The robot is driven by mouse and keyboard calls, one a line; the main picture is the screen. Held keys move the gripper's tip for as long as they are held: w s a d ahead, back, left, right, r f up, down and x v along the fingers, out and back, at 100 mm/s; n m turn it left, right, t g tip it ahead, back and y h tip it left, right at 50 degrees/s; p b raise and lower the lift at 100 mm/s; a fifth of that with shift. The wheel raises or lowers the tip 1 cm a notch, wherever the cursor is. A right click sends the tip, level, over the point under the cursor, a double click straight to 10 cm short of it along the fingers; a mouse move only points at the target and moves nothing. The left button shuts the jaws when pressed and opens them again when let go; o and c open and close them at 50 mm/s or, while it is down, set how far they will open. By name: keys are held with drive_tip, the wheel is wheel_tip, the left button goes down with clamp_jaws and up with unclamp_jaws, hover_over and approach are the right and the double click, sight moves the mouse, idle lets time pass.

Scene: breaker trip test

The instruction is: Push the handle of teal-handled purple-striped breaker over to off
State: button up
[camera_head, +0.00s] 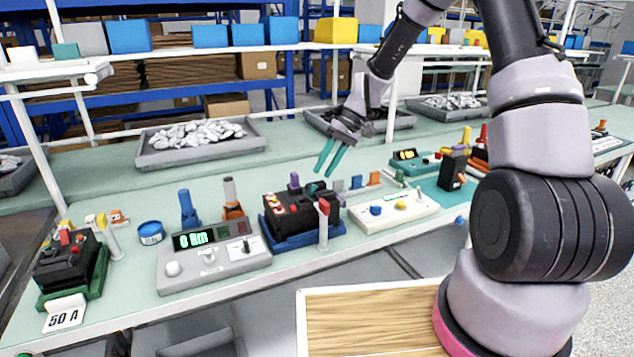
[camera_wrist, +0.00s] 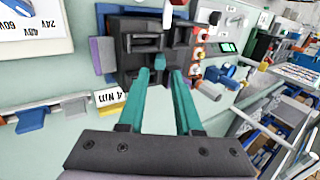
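A black breaker (camera_head: 290,212) sits in a blue tray at the middle of the bench, with red and light buttons on its face. It fills the upper middle of the wrist view (camera_wrist: 140,42). A purple part (camera_head: 294,181) rises behind it, and a purple block (camera_wrist: 104,55) shows at its left in the wrist view. A small teal piece (camera_wrist: 160,61), possibly the handle, shows near my fingertips. My gripper (camera_head: 328,172) has two teal fingers, apart and apparently empty, above and behind the breaker. In the wrist view the fingertips (camera_wrist: 161,72) point at it; contact is unclear.
A red-topped post (camera_head: 323,222) stands before the breaker. A grey meter (camera_head: 212,262) reading 0 Nm is to its left, a white panel (camera_head: 394,211) to its right. Another black breaker (camera_head: 66,262) with a 50 A card is far left. A parts tray (camera_head: 160,158) lies behind.

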sight(314, 185)
drive_tip(key=x, duration=0.5)
clamp_jaws()
